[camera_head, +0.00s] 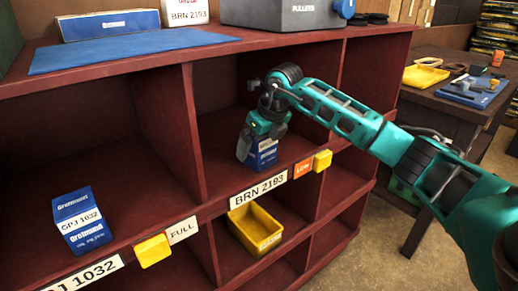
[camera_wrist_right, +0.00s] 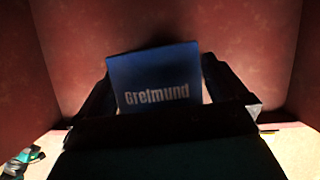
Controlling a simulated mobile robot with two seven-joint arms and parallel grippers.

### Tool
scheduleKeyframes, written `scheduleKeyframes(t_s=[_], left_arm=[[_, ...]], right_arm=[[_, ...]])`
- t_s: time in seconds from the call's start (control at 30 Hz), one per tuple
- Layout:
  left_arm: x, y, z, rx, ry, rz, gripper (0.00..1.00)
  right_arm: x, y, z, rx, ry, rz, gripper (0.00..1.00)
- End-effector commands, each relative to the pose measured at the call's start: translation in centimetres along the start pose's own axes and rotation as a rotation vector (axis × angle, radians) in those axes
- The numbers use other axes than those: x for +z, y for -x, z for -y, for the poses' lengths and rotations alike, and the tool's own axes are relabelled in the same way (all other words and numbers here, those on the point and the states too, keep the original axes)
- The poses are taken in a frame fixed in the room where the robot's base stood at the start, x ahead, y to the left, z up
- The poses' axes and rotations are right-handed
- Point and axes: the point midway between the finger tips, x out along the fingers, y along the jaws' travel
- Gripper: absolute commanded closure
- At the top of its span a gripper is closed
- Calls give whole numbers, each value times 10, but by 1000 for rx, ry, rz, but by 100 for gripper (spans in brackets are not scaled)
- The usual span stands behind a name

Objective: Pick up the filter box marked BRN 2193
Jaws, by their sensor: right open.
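A blue and white filter box (camera_head: 263,156) stands in the shelf compartment above the label BRN 2193 (camera_head: 258,190). My right gripper (camera_head: 262,140) is over its top, inside that compartment. In the right wrist view the box (camera_wrist_right: 155,82) shows its blue face with the word Gretmund, between the two open fingers (camera_wrist_right: 160,98). Whether the fingers touch the box cannot be told. The number on this box cannot be read. My left gripper is not in view.
Another blue box (camera_head: 82,220), marked GPJ 1032, stands in the left compartment. A divider (camera_head: 193,135) separates the compartments. A yellow bin (camera_head: 255,229) sits below; yellow blocks (camera_head: 152,250) are on the shelf edge. A grey PULLEYS case (camera_head: 285,12) is on top.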

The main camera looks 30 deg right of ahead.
Motion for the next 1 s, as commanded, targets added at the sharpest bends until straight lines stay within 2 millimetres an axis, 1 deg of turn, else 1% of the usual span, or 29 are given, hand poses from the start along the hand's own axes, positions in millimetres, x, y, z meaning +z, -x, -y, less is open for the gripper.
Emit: scheduleKeyframes(t_s=[0.07, 0.1, 0.77, 1.0], left_arm=[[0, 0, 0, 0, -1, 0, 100], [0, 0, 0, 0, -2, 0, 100], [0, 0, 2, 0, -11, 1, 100], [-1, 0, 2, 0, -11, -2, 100]], right_arm=[[0, 0, 0, 0, 0, 0, 0], [0, 0, 0, 0, 0, 0, 2], [0, 1, 0, 0, 0, 0, 65], [1, 2, 0, 0, 0, 3, 66]])
